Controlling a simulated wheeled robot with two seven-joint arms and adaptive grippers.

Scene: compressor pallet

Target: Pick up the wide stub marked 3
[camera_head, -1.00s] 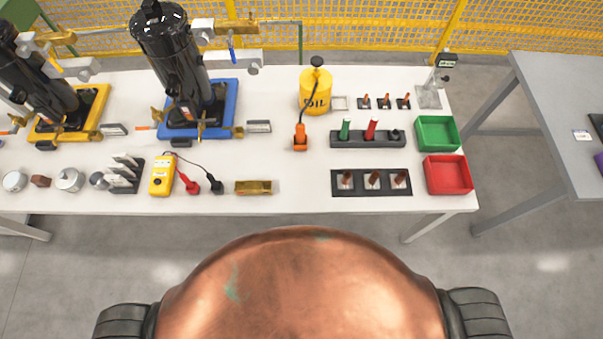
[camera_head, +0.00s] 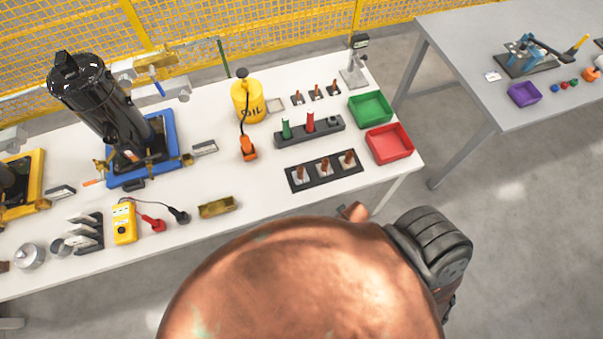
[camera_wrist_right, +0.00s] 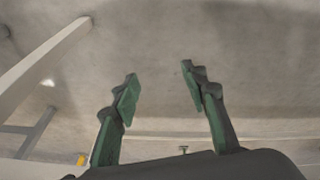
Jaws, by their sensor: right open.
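Several brown copper stubs stand on the white table (camera_head: 255,185). Three wider ones sit on pale squares in a black holder near the front right: a left one (camera_head: 300,173), a middle one (camera_head: 325,166) and a right one (camera_head: 348,159). Their markings are too small to read, so I cannot tell which is 3. Three thinner stubs (camera_head: 315,91) stand on small dark bases farther back. My right gripper (camera_wrist_right: 160,80) is open and empty in the right wrist view, with floor behind its green fingers. My left gripper is not in view.
A red bin (camera_head: 389,144) and a green bin (camera_head: 370,108) stand right of the holders. A dark rack (camera_head: 295,136) with green and red pieces and a yellow oil can (camera_head: 247,103) stand behind. A grey table (camera_head: 500,110) stands apart at right, with floor between.

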